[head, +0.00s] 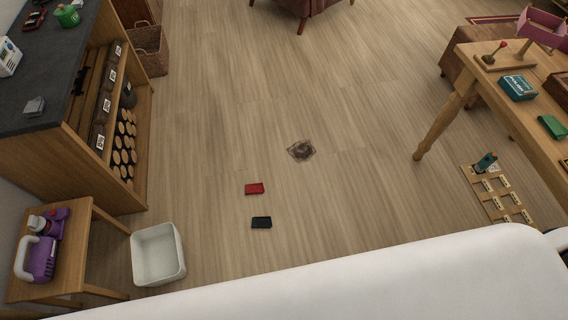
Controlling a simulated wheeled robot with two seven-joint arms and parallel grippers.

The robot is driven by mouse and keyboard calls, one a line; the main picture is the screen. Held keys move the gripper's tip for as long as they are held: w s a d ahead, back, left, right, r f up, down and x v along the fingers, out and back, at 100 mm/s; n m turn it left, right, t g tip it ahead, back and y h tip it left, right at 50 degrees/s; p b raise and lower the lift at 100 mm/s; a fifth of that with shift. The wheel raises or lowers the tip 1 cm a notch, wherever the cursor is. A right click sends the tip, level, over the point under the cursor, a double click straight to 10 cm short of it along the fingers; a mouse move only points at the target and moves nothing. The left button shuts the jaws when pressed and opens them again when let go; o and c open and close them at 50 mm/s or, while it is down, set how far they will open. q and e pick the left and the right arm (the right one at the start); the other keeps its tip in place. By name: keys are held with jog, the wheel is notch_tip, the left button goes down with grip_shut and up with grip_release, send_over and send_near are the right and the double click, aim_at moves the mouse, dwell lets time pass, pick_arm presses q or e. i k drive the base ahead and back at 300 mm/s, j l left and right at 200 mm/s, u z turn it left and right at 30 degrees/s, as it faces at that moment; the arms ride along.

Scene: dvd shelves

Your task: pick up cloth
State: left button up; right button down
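No gripper of mine shows in the head view. I see nothing that is plainly a cloth. A small grey folded-looking piece (34,105) lies on the dark top of the shelf unit at the left; it may be a cloth, but it is too small to tell. A dark brown patch (301,150) lies on the wooden floor near the middle; I cannot tell whether it is a stain or a crumpled thing.
A red case (254,188) and a black case (261,223) lie on the floor. A white bin (158,254) stands beside a small wooden table (62,245) with purple items. A wooden table (515,75) stands at the right, with a slotted board (497,196) near it. The middle floor is mostly clear.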

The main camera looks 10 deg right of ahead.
aim_at(254, 188)
jog(key=u, duration=0.35)
jog(key=i+l+u, duration=0.1)
jog(key=u, duration=0.3)
jog(key=l+u, duration=0.4)
jog(key=i+l+u, duration=0.1)
jog(key=u, duration=0.25)
jog(key=l+u, duration=0.4)
